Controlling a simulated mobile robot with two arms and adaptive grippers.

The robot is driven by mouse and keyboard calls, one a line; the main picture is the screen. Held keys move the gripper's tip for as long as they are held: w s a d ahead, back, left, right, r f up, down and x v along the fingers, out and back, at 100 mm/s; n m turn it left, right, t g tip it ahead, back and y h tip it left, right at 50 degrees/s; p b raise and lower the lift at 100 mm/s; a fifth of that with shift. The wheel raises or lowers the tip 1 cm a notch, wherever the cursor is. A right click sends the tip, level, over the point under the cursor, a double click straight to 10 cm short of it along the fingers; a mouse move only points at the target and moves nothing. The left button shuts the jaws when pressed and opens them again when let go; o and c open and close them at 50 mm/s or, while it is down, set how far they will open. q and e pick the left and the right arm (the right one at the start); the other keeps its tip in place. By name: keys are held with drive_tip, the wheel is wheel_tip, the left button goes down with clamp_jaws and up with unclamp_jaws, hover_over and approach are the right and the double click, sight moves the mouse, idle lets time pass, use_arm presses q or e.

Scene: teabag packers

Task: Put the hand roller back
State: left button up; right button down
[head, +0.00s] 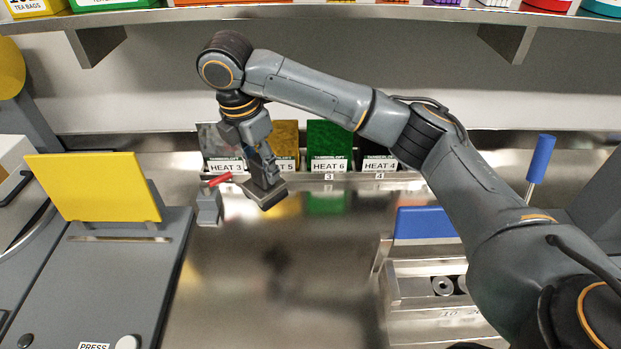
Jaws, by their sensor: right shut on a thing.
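My right gripper (264,165) is over the steel worktop, below the row of pouches, and points down. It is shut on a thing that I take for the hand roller. A red handle (220,179) shows just left of the fingers, and I take it for part of the hand roller. A small grey block (208,206) stands directly below the red handle; I cannot tell whether the two touch. A dark grey block-like piece shows at the finger ends, and the fingers partly hide what is held. My left gripper is not in view.
Pouches marked HEAT, including a green pouch (329,141), stand at the back. A machine with a yellow panel (95,186) is at left. A blue-handled tool (540,158) and a blue-topped unit (423,222) are at right. The middle worktop (280,265) is clear.

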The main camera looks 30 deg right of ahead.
drive_tip(key=d, duration=0.2)
drive_tip(key=d+p, duration=0.1)
drive_tip(key=shift+s+f, duration=0.2)
drive_tip(key=shift+f, duration=0.05)
drive_tip(key=d+f+p, duration=0.1)
drive_tip(key=d+f, duration=0.2)
drive_tip(key=f, duration=0.1)
drive_tip(key=w+d+f+p, duration=0.1)
drive_tip(key=d+f, duration=0.2)
drive_tip(key=f, duration=0.1)
drive_tip(key=w+d+f+p, duration=0.1)
drive_tip(key=d+f+p, duration=0.1)
drive_tip(key=d+f, duration=0.1)
drive_tip(key=shift+w+d+f, duration=0.25)
drive_tip(key=shift+d+f, duration=0.15)
drive_tip(key=shift+d, duration=0.15)
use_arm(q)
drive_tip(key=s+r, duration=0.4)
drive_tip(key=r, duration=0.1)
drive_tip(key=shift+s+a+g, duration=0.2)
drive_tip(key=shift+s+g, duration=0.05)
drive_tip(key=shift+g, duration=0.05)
